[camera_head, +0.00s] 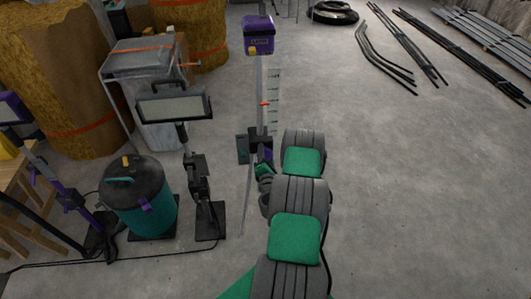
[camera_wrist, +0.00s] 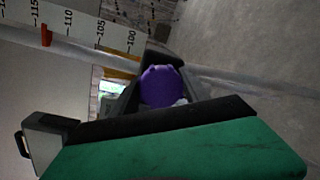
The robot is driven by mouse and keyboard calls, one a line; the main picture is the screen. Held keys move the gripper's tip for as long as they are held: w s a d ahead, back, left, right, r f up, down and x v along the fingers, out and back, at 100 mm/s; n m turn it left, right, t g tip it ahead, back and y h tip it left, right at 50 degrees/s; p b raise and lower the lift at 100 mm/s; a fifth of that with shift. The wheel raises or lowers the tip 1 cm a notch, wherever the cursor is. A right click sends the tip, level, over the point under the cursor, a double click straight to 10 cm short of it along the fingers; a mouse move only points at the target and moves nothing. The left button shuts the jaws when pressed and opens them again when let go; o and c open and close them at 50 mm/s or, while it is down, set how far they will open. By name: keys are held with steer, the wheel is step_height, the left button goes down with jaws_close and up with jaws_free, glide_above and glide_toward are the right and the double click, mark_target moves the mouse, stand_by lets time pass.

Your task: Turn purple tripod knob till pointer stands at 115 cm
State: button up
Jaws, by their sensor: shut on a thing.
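The purple tripod knob (camera_wrist: 161,86) sits between the jaws of my gripper (camera_wrist: 158,98) in the wrist view, and the jaws are shut on it. In the head view my gripper (camera_head: 265,170) is at the lower part of the tripod column (camera_head: 261,80), and the knob is mostly hidden there. The white scale (camera_wrist: 85,25) carries the marks 115, 110, 105 and 100. The red pointer (camera_wrist: 46,36) stands between 110 and 115. In the head view the pointer (camera_head: 264,103) is a small orange-red mark beside the scale (camera_head: 273,95).
A purple and yellow laser unit (camera_head: 258,36) tops the tripod. A work lamp (camera_head: 175,106) on a stand and a teal vacuum (camera_head: 142,200) are to the left. Pipes (camera_head: 405,45) lie at the back right.

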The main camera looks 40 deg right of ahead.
steer(key=shift+d+m+p, duration=0.1)
steer(key=shift+m+p, duration=0.4)
steer(key=shift+m, duration=1)
steer(key=shift+f, duration=0.1)
steer(key=o, duration=1.3)
steer(key=shift+o, duration=0.2)
steer(key=shift+s, duration=0.1)
